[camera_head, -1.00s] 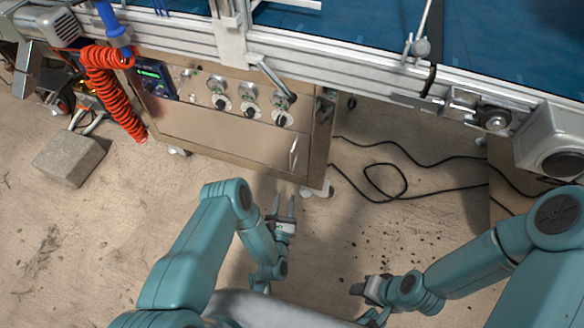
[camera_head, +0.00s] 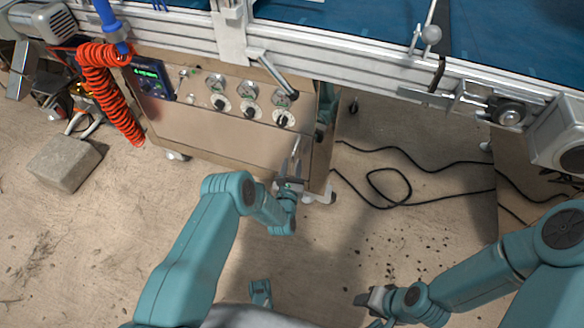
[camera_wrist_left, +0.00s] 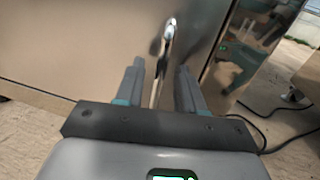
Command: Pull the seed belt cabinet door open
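The cabinet door (camera_head: 215,137) is the tan front panel below the knobs and gauges, and it looks shut. Its slim metal handle (camera_wrist_left: 168,42) stands upright near the right edge of the panel; it also shows in the head view (camera_head: 296,146). My left gripper (camera_head: 289,168) is at the handle's lower end. In the left wrist view its two fingers (camera_wrist_left: 160,85) are apart, with the handle's lower part between them; I see no finger touching it. My right gripper (camera_head: 367,299) is low over the floor, away from the cabinet; its finger opening is too small to tell.
A conveyor frame (camera_head: 350,65) runs above the cabinet. A red coiled hose (camera_head: 108,95) hangs at the left, near a concrete block (camera_head: 64,162). A black cable (camera_head: 390,175) lies on the floor to the right. The floor in front of the cabinet is clear.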

